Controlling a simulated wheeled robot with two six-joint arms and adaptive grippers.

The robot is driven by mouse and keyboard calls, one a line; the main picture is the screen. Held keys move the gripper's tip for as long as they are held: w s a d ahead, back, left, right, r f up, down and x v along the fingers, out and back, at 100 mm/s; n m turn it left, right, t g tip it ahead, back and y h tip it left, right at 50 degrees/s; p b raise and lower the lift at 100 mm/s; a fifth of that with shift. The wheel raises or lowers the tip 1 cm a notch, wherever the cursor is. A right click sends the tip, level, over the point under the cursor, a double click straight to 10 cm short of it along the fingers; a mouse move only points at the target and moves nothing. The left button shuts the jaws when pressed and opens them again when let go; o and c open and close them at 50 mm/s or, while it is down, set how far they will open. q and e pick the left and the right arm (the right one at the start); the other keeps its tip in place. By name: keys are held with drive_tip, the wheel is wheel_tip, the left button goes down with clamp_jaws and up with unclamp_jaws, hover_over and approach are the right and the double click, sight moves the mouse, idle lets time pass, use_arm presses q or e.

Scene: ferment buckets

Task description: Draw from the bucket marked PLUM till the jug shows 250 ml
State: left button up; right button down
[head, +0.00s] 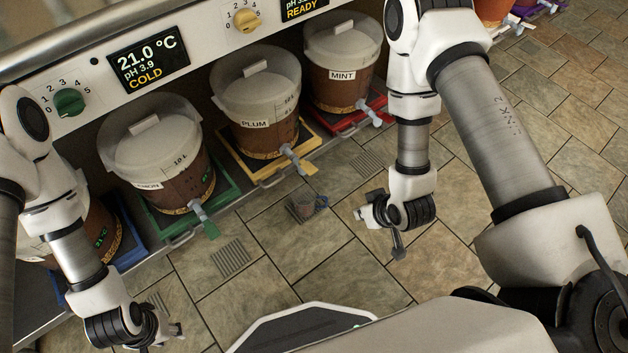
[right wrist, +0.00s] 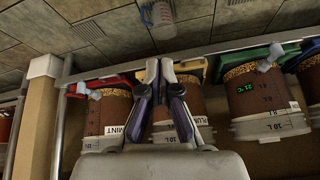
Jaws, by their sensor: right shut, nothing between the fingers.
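The bucket marked PLUM (head: 262,135) stands on a yellow tray, with a white lid and brown contents. Its tap (head: 293,158) with a yellow lever sticks out at the front. A small clear jug (head: 306,205) with a blue handle is below and in front of this tap; its liquid level is too small to read. It also shows at the top of the right wrist view (right wrist: 157,18). My right gripper (head: 366,213) is shut and empty, right of the jug and apart from it. My left gripper (head: 165,336) is at the bottom left, away from the bucket; its fingers are unclear.
The MINT bucket (head: 340,75) stands right of PLUM on a red tray. Another bucket (head: 155,160) on a green tray stands left, with a green tap. A panel above has knobs and a display (head: 148,60) reading 21.0 °C, COLD. Tiled floor lies in front, with drain grates (head: 231,258).

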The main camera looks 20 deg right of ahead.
use_arm(q)
wheel_tip(320, 180, down, 12)
drive_tip(key=b, duration=0.7)
drive_tip(key=shift+r, duration=0.25)
use_arm(e)
drive_tip(key=w+a+n+t+y, duration=0.2)
drive_tip(key=w+t, duration=0.5)
drive_tip(key=w, duration=0.6)
drive_tip(key=shift+y, duration=0.5)
drive_tip(key=shift+f, duration=0.15)
drive_tip(key=b, duration=0.6)
hover_over(315, 168)
drive_tip(key=a, duration=0.1)
drive_tip(key=f, duration=0.4)
drive_tip(key=shift+s+f, duration=0.35)
drive_tip(key=shift+f, duration=0.05)
drive_tip(key=f, duration=0.1)
drive_tip(key=f+b, duration=0.1)
drive_tip(key=f, duration=0.1)
drive_tip(key=shift+s+d, duration=0.2)
drive_tip(key=shift+s, duration=0.2)
use_arm(q)
wheel_tip(315, 168, down, 7)
use_arm(e)
drive_tip(key=shift+s+f, duration=0.1)
drive_tip(key=shift+f, duration=0.05)
